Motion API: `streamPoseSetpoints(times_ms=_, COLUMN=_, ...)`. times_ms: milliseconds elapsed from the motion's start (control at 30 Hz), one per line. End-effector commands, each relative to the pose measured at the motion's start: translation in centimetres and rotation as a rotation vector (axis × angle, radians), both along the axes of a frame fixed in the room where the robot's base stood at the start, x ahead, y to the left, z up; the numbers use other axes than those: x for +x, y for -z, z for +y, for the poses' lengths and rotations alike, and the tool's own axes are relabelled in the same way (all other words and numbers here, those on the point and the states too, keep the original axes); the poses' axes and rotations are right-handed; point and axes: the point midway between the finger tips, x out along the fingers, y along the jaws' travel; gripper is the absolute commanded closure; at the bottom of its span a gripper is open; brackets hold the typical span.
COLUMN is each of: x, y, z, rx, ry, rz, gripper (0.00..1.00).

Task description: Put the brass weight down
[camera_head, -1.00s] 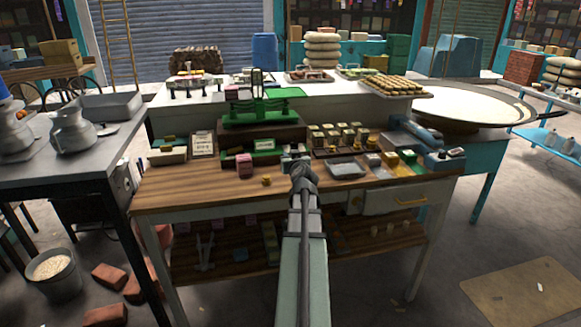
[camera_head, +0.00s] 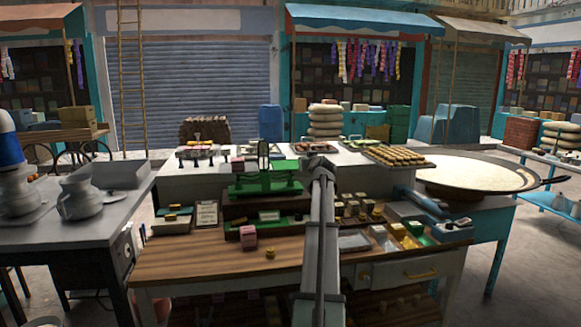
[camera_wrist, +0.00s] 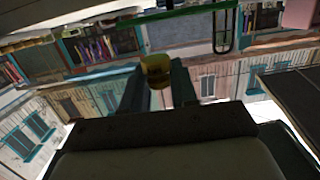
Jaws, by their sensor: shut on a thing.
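My gripper (camera_wrist: 157,80) is shut on a brass weight (camera_wrist: 156,68), seen between the two fingers in the wrist view. In the head view my gripper (camera_head: 322,168) is raised just right of the green balance scale (camera_head: 265,188), and the held weight is hidden there. The scale stands on a dark wooden block; its frame also shows in the wrist view (camera_wrist: 224,28). A pink block (camera_head: 238,164) appears at the scale's left pan. Another brass weight (camera_head: 270,253) stands on the wooden table, beside a pink box (camera_head: 248,238).
The wooden table (camera_head: 200,262) has bare room at its front left. Several small boxes and weights (camera_head: 352,210) stand right of my arm. A white counter (camera_head: 190,185) with trays is behind.

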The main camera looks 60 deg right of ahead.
Motion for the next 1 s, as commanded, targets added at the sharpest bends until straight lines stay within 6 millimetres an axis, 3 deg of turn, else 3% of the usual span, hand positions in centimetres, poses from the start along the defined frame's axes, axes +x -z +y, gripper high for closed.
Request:
streamPoseSetpoints(times_ms=33, x=1.4, y=-1.6, z=-2.2, rx=-0.001, ry=-0.021, rz=-0.002, gripper=1.00)
streamPoseSetpoints(times_ms=200, x=5.0, y=-5.1, z=-5.8, rx=0.000, ry=-0.123, rz=-0.001, gripper=1.00)
streamPoseSetpoints(times_ms=433, x=10.0, y=-8.1, z=-8.6, rx=-0.001, ry=-0.317, rz=-0.002, gripper=1.00)
streamPoseSetpoints(times_ms=533, x=11.7, y=-8.4, z=-8.5, rx=-0.001, ry=-0.419, rz=-0.001, gripper=1.00)
streamPoseSetpoints(times_ms=633, x=12.4, y=-8.3, z=-7.2, rx=-0.001, ry=-0.518, rz=-0.001, gripper=1.00)
streamPoseSetpoints(times_ms=800, x=12.6, y=-7.8, z=-5.0, rx=-0.001, ry=-0.622, rz=-0.001, gripper=1.00)
streamPoseSetpoints(times_ms=1000, x=12.6, y=-6.6, z=-4.3, rx=-0.002, ry=-0.661, rz=0.000, gripper=1.00)
